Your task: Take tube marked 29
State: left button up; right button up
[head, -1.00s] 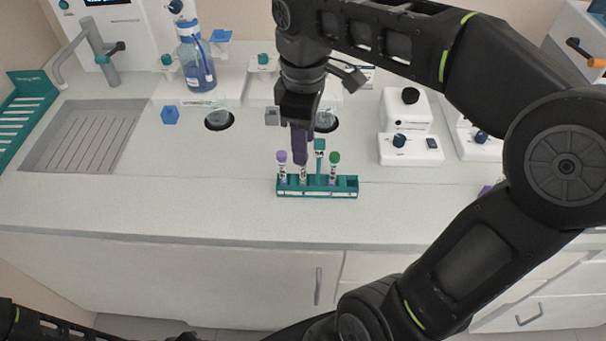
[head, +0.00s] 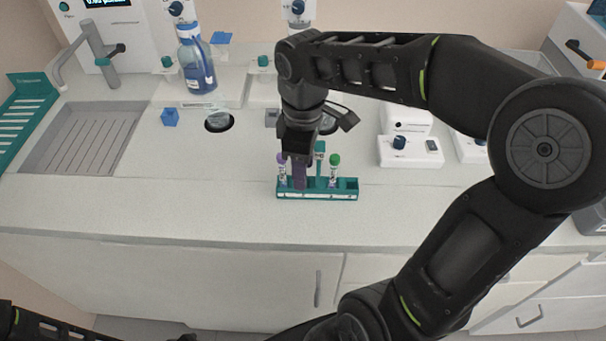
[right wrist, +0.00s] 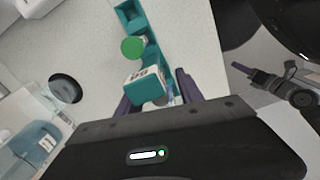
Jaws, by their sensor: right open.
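A teal tube rack (head: 345,195) stands on the white counter. A purple-capped tube (head: 282,168) is at its left and a green-capped tube (head: 334,168) is to the right of its teal label post (head: 320,150). My right gripper (head: 299,178) points down into the rack between the purple-capped tube and the post, and hides the slot there. In the right wrist view my open fingers (right wrist: 156,94) stand either side of the post's top (right wrist: 145,87); the green cap (right wrist: 132,48) is beyond. I cannot read the tube numbers.
A blue bottle (head: 197,65) and a blue cube (head: 170,117) stand at the back left. A dark round opening (head: 219,121) is in the counter. A white device with a blue knob (head: 410,152) is right of the rack. The front counter is clear.

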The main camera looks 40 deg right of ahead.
jog(key=shift+c, duration=0.3)
grip_shut()
dwell(0.6)
